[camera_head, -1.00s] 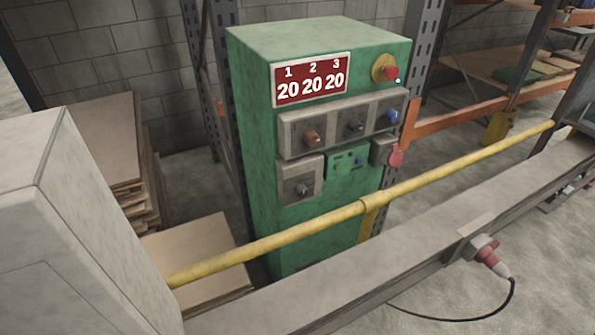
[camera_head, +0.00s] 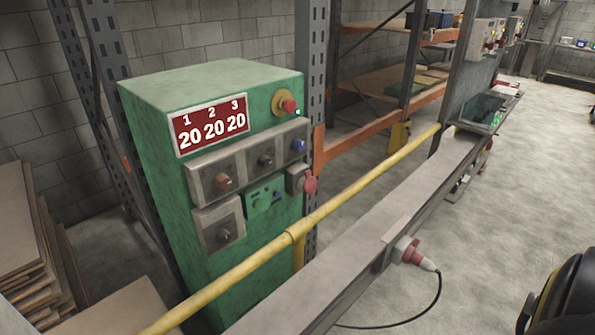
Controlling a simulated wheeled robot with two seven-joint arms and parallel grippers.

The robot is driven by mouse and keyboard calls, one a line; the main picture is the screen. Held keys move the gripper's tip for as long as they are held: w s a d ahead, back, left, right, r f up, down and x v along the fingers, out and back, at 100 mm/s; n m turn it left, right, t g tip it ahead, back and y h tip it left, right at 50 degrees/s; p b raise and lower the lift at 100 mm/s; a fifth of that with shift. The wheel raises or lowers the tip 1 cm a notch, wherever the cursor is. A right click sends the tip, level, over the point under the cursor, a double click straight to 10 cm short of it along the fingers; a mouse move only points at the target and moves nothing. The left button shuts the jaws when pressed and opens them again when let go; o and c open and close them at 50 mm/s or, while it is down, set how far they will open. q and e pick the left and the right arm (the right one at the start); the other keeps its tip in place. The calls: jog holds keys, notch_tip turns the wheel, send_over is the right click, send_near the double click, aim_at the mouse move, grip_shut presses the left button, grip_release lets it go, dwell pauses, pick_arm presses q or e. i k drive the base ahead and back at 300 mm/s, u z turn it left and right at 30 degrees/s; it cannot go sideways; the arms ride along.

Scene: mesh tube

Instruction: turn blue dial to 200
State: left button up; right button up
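The blue dial (camera_head: 298,146) is a small knob at the right end of the upper grey panel on the green control cabinet (camera_head: 150,180). Beside it on the same panel are a dark dial (camera_head: 266,160) and a brown-orange dial (camera_head: 223,181). A red display (camera_head: 210,124) above shows 20 under each of 1, 2 and 3. The marks around the dials are too small to read. Neither of my grippers is in view.
A yellow rail (camera_head: 350,192) and a grey beam (camera_head: 340,262) run in front of the cabinet. A red knob (camera_head: 289,106) sits at upper right. A black and yellow object (camera_head: 568,298) is cut off at lower right. Open floor (camera_head: 515,170) lies right.

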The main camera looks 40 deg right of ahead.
aim_at(299, 144)
jog(key=z, duration=0.65)
jog(key=k, duration=1.3)
jog(key=z, duration=0.25)
jog(key=i, duration=0.7)
jog(key=z, duration=0.75)
jog(key=i, duration=0.85)
jog(key=u, duration=0.35)
